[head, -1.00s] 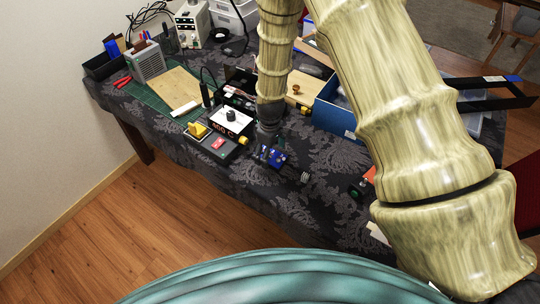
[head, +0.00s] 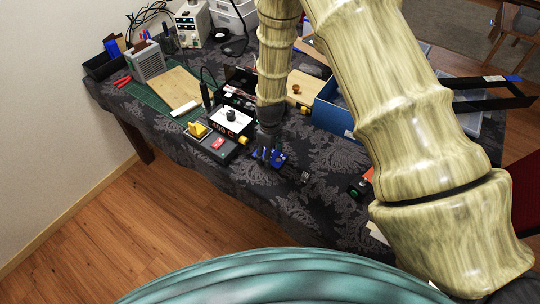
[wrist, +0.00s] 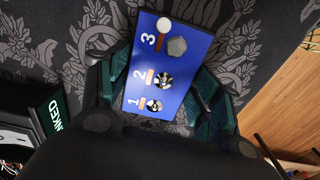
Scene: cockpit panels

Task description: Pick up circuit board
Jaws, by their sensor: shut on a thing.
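The circuit board is a blue board marked 1, 2 and 3, with a few small parts on its face. In the wrist view the circuit board (wrist: 168,72) lies between the two dark green fingers of my gripper (wrist: 160,95), which is shut on it. In the head view the circuit board (head: 278,158) shows as a small blue patch beside my gripper (head: 266,152), close to the table's front edge. The fingers hide part of it there. I cannot tell whether it touches the cloth.
A blue box (head: 335,112) is to the right and behind. A small black item (head: 304,177) lies near the front right. Patterned dark cloth (head: 325,150) is bare to the right.

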